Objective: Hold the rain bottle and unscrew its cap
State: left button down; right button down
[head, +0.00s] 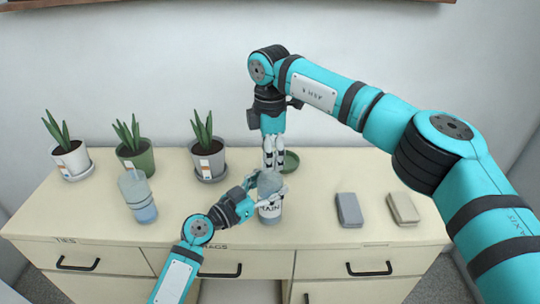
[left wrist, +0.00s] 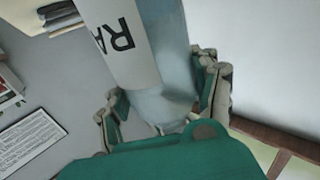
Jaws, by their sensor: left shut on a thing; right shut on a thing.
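The rain bottle (head: 270,210) stands upright near the front edge of the dresser top, with part of its label, "AIN", showing. My left gripper (head: 264,188) comes in from the left and is shut on the bottle. In the left wrist view the bottle (left wrist: 165,40), with a white "RA" label, lies between the two fingers of the left gripper (left wrist: 160,95). My right gripper (head: 272,165) points straight down over the bottle and is shut at its top. The cap is hidden between the right fingers.
Three potted plants (head: 70,160) (head: 135,158) (head: 206,160) stand at the back left. A clear blue bottle (head: 140,205) stands in front of them.

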jog(key=n, duration=1.5)
jog(key=shift+n, duration=0.4)
jog(key=n, duration=0.6)
jog(key=shift+n, duration=0.3)
jog(key=n, duration=0.6)
jog(key=shift+n, duration=0.4)
jog(key=n, duration=0.4)
jog(key=shift+r, duration=0.1)
jog(key=n, duration=1.7)
jog(key=shift+n, duration=0.4)
jog(key=shift+r, duration=0.15)
jog(key=shift+r, duration=1)
